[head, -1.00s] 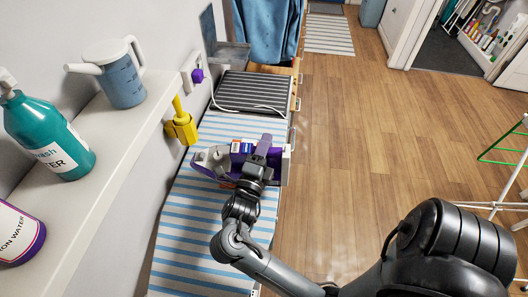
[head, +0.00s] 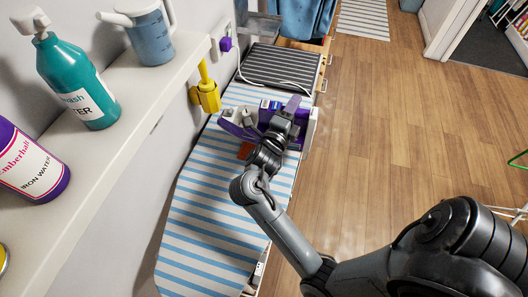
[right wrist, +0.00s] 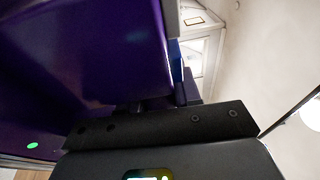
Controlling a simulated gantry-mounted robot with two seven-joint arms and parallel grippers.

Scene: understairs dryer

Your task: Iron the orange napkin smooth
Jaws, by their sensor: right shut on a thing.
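The purple iron (head: 235,131) is at the far part of the blue-and-white striped ironing board (head: 205,225). It also fills the left of the right wrist view (right wrist: 80,60). My right gripper (head: 284,118) is shut on the iron, partly hiding it. My left gripper is not in view.
A dark ribbed rest (head: 283,68) with a white cord lies beyond the board. A yellow holder (head: 206,95) hangs on the wall. A shelf at left holds a teal bottle (head: 75,75), a purple-and-white bottle (head: 30,165) and a jug (head: 150,38). Wooden floor lies open at right.

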